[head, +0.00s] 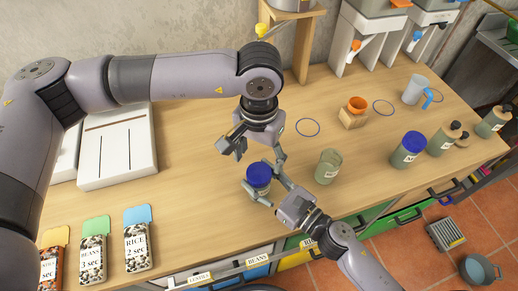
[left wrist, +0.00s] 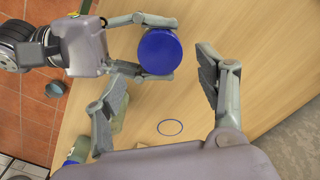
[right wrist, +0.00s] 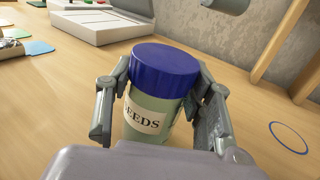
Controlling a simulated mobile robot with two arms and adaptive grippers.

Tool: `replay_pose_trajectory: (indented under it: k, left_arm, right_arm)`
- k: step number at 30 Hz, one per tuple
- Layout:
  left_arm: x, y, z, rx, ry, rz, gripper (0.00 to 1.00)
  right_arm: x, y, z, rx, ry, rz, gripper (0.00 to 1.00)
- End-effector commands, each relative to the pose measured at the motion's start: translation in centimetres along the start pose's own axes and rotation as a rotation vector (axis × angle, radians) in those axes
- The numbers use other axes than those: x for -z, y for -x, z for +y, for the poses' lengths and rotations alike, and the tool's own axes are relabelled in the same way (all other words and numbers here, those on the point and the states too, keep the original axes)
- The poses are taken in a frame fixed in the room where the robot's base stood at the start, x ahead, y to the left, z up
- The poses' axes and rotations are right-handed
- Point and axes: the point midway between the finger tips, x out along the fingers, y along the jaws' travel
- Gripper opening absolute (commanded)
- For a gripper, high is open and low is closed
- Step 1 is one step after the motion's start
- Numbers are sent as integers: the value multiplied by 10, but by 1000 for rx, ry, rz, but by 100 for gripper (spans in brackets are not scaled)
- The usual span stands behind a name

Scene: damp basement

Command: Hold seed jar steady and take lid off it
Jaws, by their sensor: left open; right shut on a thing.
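The seed jar (head: 259,188) stands upright on the wooden worktop, pale green with its blue lid (head: 258,173) on. In the right wrist view the jar (right wrist: 150,122) shows a label ending in "EEDS", and the lid (right wrist: 165,66) sits on top. My right gripper (head: 262,190) is shut on the jar's body below the lid, with one finger on each side (right wrist: 160,100). My left gripper (head: 260,156) is open and empty, pointing down just behind and above the jar. In the left wrist view the lid (left wrist: 158,50) appears near the open fingers (left wrist: 160,88), apart from them.
A lidless greenish jar (head: 328,167) stands to the right. Farther right are another blue-lidded jar (head: 407,149) and brown-topped bottles (head: 443,139). A blue ring (head: 307,127) marks the worktop behind.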

Motion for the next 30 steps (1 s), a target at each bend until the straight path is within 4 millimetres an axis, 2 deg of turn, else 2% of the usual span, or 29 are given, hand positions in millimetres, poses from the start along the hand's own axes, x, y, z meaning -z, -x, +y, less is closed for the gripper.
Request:
replay_pose_trajectory:
  k: [6,12,23,30]
  left_arm:
    - [-1,-36,0,0,3,-4,65]
    - [0,-57,0,1,3,-1,65]
    - [0,-63,0,0,3,0,65]
    - [0,-63,0,0,3,0,50]
  right_arm:
    - [0,0,0,-1,-1,1,0]
    - [0,0,0,-1,-1,1,0]
    - [0,0,0,-1,-1,1,0]
    - [0,0,0,-1,-2,1,0]
